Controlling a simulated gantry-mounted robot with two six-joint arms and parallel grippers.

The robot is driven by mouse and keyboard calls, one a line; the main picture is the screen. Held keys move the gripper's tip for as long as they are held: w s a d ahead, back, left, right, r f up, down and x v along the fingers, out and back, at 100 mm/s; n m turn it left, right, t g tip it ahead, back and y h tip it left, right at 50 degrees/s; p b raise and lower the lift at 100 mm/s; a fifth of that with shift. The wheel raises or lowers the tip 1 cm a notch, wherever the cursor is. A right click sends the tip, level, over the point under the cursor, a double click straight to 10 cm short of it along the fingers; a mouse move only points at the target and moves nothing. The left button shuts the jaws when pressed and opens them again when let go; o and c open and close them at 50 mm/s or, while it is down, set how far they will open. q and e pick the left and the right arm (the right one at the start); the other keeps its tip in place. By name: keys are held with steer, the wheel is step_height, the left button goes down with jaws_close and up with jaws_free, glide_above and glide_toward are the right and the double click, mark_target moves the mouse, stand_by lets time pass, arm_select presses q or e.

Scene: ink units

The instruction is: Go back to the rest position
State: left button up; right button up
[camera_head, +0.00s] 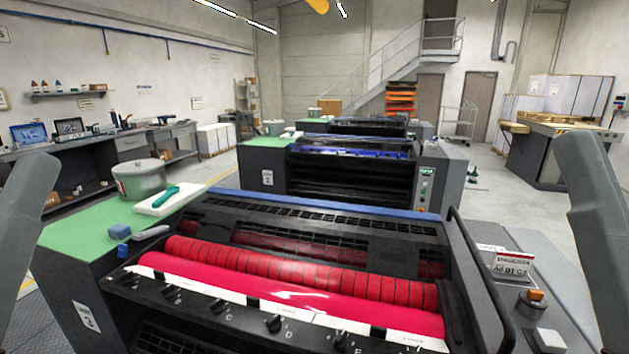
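Only my two arms show, as grey links at the left and right edges of the head view. Both grippers are outside the frame, so I cannot see their fingers or anything they hold. The near printing unit stands between the arms, with a red ink roller (300,275) and a magenta sheet or roller (290,298) in its open trough.
A label card (513,264) and buttons sit at right. A second unit (340,175) stands behind.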

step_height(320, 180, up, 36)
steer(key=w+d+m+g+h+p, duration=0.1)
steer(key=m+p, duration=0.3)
steer(key=p, duration=3.4)
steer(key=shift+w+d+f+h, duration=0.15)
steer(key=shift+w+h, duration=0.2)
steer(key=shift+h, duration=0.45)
